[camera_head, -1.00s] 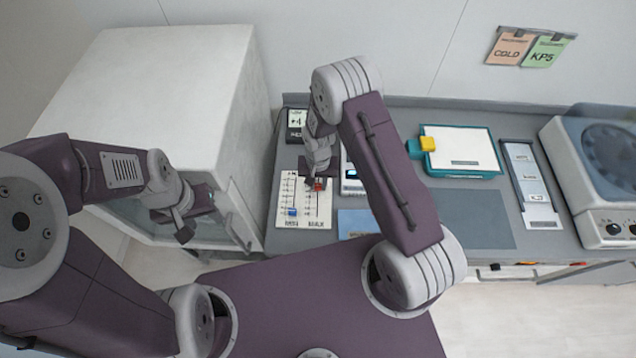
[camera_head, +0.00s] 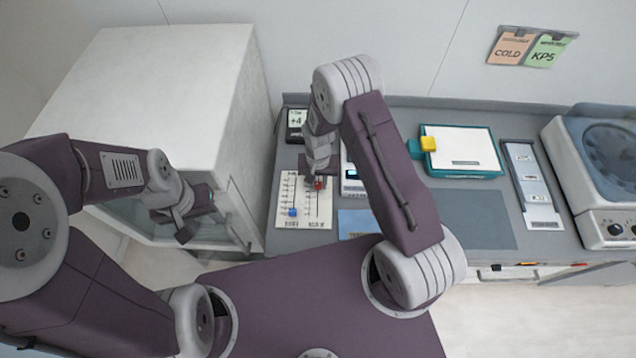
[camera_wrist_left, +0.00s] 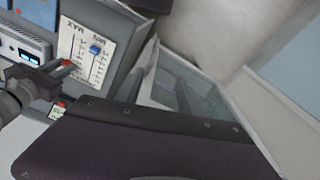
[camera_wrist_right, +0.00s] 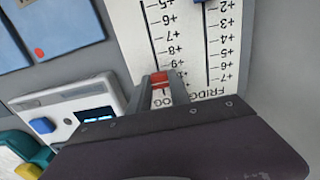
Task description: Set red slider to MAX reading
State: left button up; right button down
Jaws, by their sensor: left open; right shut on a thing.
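The white slider panel (camera_head: 288,186) lies on the counter, with two scaled tracks. The red slider (camera_head: 319,183) is near the far end of the right-hand track in the head view. In the right wrist view, the red slider (camera_wrist_right: 160,77) sits between the fingers, close to the scale's highest visible numbers. My right gripper (camera_head: 317,178) is shut on it. The blue slider (camera_head: 292,212) is near the close end of the other track. A small display (camera_head: 296,121) behind the panel appears to read +4. My left gripper (camera_head: 190,222) is open and empty, left of the panel.
A white cabinet (camera_head: 150,85) with a glass front stands left of the counter. A device with a blue-lit screen (camera_head: 351,174) is just right of the panel. A blue pad, teal-edged tray (camera_head: 462,150) and centrifuge-like machine (camera_head: 605,165) lie further right.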

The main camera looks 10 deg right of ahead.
aim_at(318, 183)
jog(key=shift+w+d, duration=0.1)
jog(key=shift+w, duration=0.2)
jog(key=c, duration=1.2)
grip_release()
jog(key=shift+s, duration=0.1)
jog(key=shift+r, duration=0.1)
notch_tip(318, 183, up, 8)
jog(key=shift+f+b, duration=0.1)
jog(key=shift+b, duration=0.8)
jog(key=shift+r, duration=0.55)
